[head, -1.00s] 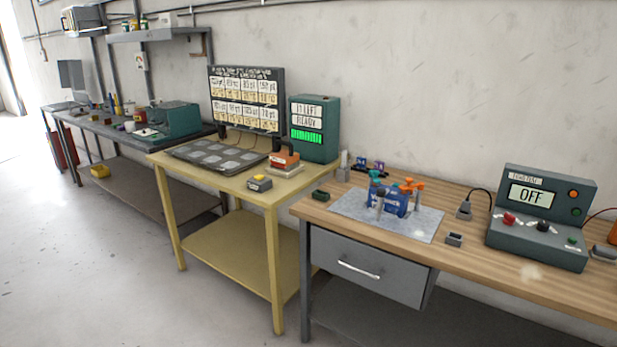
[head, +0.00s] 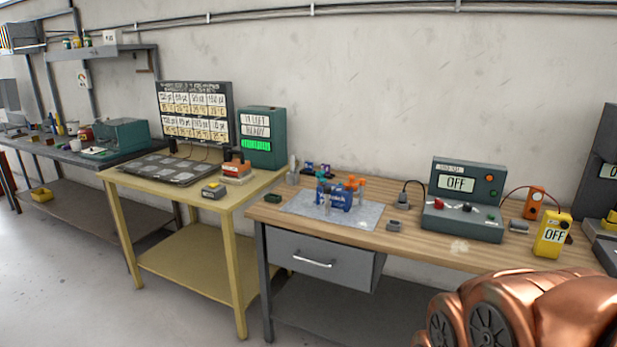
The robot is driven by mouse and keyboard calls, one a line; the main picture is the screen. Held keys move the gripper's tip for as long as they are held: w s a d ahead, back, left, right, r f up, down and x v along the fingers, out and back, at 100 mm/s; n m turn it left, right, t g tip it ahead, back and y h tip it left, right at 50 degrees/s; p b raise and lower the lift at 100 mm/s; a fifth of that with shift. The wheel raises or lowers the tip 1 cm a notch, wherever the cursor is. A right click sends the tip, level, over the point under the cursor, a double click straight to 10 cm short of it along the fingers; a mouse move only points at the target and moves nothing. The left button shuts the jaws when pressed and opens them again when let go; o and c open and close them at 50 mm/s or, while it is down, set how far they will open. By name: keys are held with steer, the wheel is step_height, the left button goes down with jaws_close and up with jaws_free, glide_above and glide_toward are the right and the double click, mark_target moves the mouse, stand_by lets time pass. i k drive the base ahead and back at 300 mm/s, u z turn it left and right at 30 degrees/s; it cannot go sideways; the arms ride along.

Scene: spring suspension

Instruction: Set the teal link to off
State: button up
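A blue assembly (head: 338,202) with white lettering stands on a grey mat (head: 372,217) on the wooden bench. Small dark pieces with teal and purple parts (head: 318,169) stand just behind the mat. My gripper is not in view; only a copper-coloured part of my arm shows at the lower right, well apart from the assembly.
A grey-green console (head: 465,208) reading OFF stands right of the mat. A yellow meter (head: 553,234) also reads OFF. A small dark green block (head: 272,198) lies left of the mat. A yellow table (head: 215,208) adjoins on the left.

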mark_target(319, 175)
steer(key=i, duration=0.8)
steer(key=u, duration=0.4)
steer(key=i, duration=1.75)
steer(key=u, duration=0.45)
